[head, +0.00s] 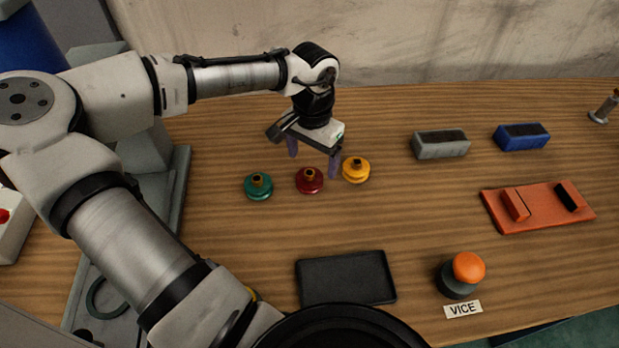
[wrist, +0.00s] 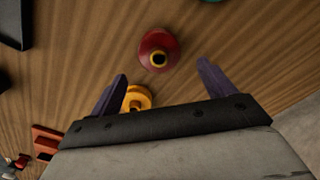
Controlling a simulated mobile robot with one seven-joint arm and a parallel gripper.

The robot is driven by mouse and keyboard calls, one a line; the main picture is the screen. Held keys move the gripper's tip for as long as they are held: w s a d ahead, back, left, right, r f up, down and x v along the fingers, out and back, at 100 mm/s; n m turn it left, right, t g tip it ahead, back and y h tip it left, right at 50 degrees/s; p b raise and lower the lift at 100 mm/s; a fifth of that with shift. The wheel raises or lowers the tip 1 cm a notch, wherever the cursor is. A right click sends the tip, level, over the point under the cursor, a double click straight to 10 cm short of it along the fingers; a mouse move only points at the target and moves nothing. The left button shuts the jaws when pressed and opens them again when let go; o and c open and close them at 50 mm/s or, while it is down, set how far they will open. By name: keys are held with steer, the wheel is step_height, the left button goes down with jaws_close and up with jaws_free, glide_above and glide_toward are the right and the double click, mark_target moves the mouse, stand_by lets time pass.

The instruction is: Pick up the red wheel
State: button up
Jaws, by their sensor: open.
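The red wheel (head: 309,181) stands on the wooden table between a green wheel (head: 258,187) and a yellow wheel (head: 356,170). It has a brass-coloured hub with a dark centre. My gripper (head: 313,162) is open and empty just above and behind the red wheel in the head view. In the wrist view, the red wheel (wrist: 159,51) lies ahead of the open fingers (wrist: 162,78), roughly midway between their lines. The yellow wheel (wrist: 137,98) shows close beside the left finger there, partly hidden by the gripper body.
A black tray (head: 346,301) lies at the front. An orange button (head: 468,267) stands by a VICE label (head: 463,310). An orange fixture plate (head: 538,228), a grey block (head: 440,144) and a blue block (head: 521,137) are at the right. The table between wheels and tray is clear.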

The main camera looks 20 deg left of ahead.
mark_target(309, 172)
steer(key=f, duration=0.3)
steer(key=f+p, duration=0.1)
steer(key=f, duration=0.1)
steer(key=shift+s+a, duration=0.2)
steer(key=shift+s, duration=0.2)
steer(key=shift+r, duration=0.1)
steer(key=c, duration=1.5)
steer(key=shift+r, duration=0.1)
step_height(309, 172, up, 19)
steer(key=b, duration=0.2)
steer(key=shift+b, duration=0.3)
